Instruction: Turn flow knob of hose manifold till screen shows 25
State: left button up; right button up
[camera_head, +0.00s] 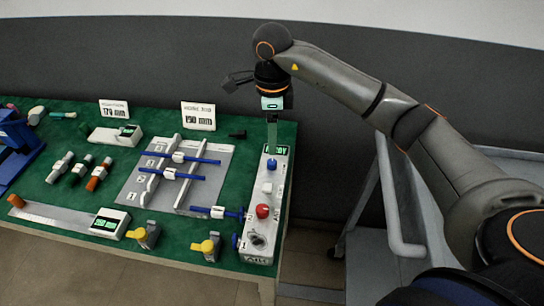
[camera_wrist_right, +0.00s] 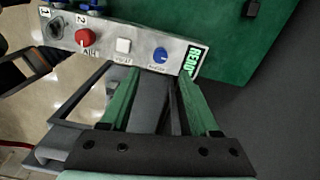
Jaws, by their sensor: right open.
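The hose manifold (camera_head: 282,185) is a long light-grey box at the table's right end; it also shows in the right wrist view (camera_wrist_right: 110,38). Its green screen (camera_head: 276,149) seems to read READY, and no number is legible on it. A blue knob (camera_head: 271,164) sits next to the screen, then a white button (camera_head: 267,188) and a red knob (camera_head: 262,211). My right gripper (camera_head: 272,138) is above the screen end, open and empty. In the right wrist view its green fingers (camera_wrist_right: 160,74) are apart, with the blue knob (camera_wrist_right: 160,54) just beyond their tips, untouched.
A grey plate (camera_head: 205,190) with blue-handled rods lies left of the manifold, one rod reaching close to it. Two number signs (camera_head: 198,116) stand behind. Yellow-topped fittings (camera_head: 207,245) sit at the front edge. A grey cart (camera_head: 430,195) stands right of the table.

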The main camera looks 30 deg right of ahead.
aim_at(272, 161)
notch_tip(272, 161, down, 8)
jog(key=shift+c, duration=0.2)
grip_shut()
dwell(0.5)
